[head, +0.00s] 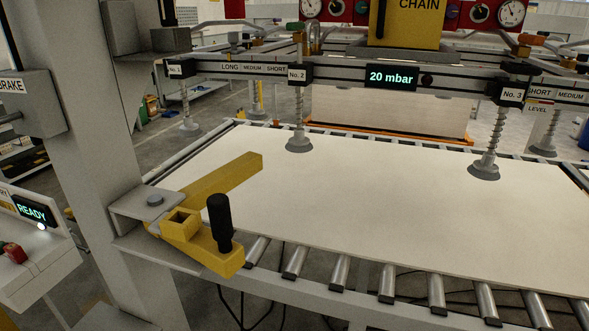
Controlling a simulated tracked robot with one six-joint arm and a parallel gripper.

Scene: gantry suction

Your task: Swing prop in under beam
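The yellow prop (227,178) is a bar hinged on a grey bracket (150,201) on the left post. Its long end reaches right and back, across the near left corner of the white panel (390,190). A black upright handle (219,220) stands on its short near end. The grey beam (340,75) runs across above the panel, higher in the picture than the prop tip. I cannot tell whether the tip is directly below it. Suction cups hang from the beam, such as one under No. 2 (299,145) and one under No. 3 (484,172). My gripper is not in view.
The panel lies on a roller conveyor (388,283). The grey post (95,130) carries a BRAKE box (30,103). A console reading READY (32,209) with a red button (13,252) is at left. The beam's display (391,77) reads 20 mbar. A yellow CHAIN hoist (407,22) is above.

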